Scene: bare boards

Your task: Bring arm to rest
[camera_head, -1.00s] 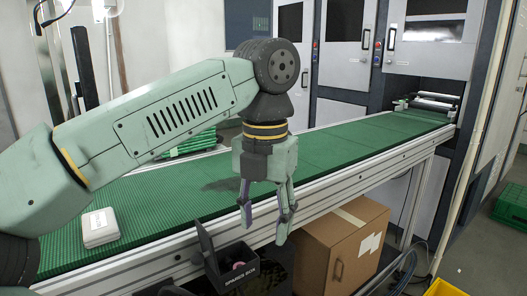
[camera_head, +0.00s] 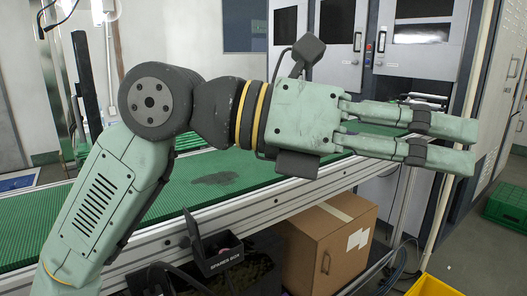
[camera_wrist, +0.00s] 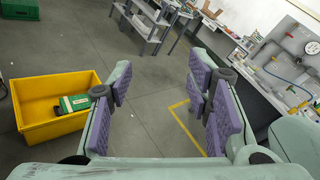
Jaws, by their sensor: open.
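My gripper (camera_head: 445,141) stretches out sideways to the right in the head view, above the front edge of the green conveyor (camera_head: 290,183). Its two fingers are apart with nothing between them. In the wrist view the open fingers (camera_wrist: 168,90) with purple pads frame bare grey floor. My arm bends at a dark round joint at the left, and its lower link hides part of the conveyor.
A cardboard box (camera_head: 330,252) and a dark spares box (camera_head: 217,258) sit by the conveyor's front. A yellow bin (camera_wrist: 35,95) holding a green item (camera_wrist: 74,103) stands on the floor. A workbench (camera_wrist: 262,85) stands at the right. Open floor lies between them.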

